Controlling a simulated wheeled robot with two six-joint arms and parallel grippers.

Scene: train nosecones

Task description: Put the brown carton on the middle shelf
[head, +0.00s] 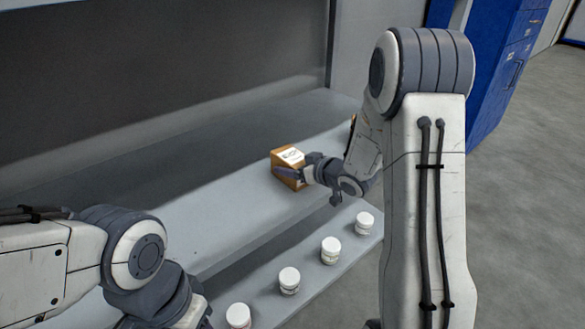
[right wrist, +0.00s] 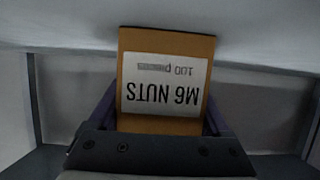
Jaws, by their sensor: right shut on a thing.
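The brown carton (head: 278,157) has a white label on top and is at the shelf surface (head: 215,205), right of its middle. In the right wrist view the carton (right wrist: 165,42) fills the space between the fingers, and its label reads "M6 NUTS", upside down. My right gripper (head: 287,174) is shut on the carton, with one finger along its near side. I cannot tell whether the carton's base touches the shelf. My left arm comes in at the lower left, and its gripper is out of the picture.
Several white jars (head: 289,280) stand in a row on a lower shelf (head: 310,288) in front. A small orange-brown thing (head: 352,121) shows partly behind my right arm. A blue cabinet (head: 497,70) stands at the right. The shelf left of the carton is clear.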

